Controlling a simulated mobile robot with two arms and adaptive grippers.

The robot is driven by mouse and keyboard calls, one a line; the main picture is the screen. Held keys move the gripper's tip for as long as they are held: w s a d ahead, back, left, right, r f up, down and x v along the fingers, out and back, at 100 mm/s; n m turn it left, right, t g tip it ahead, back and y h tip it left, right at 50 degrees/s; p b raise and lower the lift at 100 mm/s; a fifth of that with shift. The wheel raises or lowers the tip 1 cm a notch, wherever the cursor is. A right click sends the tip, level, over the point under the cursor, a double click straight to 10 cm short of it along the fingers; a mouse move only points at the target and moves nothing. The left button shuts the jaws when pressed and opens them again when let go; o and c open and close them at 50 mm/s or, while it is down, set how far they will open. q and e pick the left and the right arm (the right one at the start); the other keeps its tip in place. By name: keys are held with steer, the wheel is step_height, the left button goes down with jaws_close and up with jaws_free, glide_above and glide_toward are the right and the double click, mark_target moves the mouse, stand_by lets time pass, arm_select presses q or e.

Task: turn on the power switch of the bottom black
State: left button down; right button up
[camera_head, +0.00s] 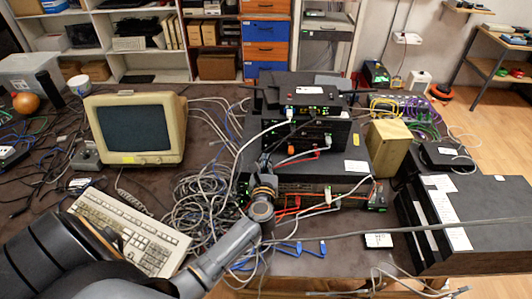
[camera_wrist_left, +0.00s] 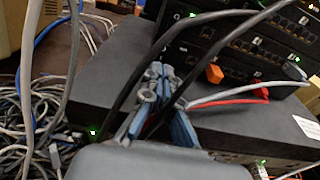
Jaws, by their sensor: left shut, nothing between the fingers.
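A stack of black network devices stands on the table in the middle of the head view. The wide bottom black device (camera_head: 356,162) has a front row of ports with red and grey cables; its top (camera_wrist_left: 92,75) also shows in the left wrist view. Two smaller black devices (camera_head: 336,133) sit on it, with green lights and an orange plug. My left gripper (camera_head: 265,163) is shut and empty, in front of the stack. In the left wrist view its fingertips (camera_wrist_left: 160,72) overlap the bottom device's top; I cannot tell if they touch. I cannot make out the power switch.
Tangled grey cables (camera_head: 205,205) lie left of the stack. A beige monitor (camera_head: 137,126) and keyboard (camera_head: 130,231) stand further left. A wooden block (camera_head: 389,149) and large black boxes (camera_head: 470,215) stand to the right. Dark cables cross near my fingers.

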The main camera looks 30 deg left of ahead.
mark_target(266, 149)
arm_select(q)
steer(key=shift+x, duration=1.65)
steer(key=shift+f, duration=0.1)
steer(key=t+b, duration=0.1)
steer(key=b, duration=0.3)
steer(key=t+y+b, duration=0.1)
steer(key=b, duration=0.4)
steer(key=shift+w+a+f, duration=0.15)
steer(key=shift+w+f, duration=0.05)
steer(key=shift+f, duration=0.05)
steer(key=shift+r, duration=0.35)
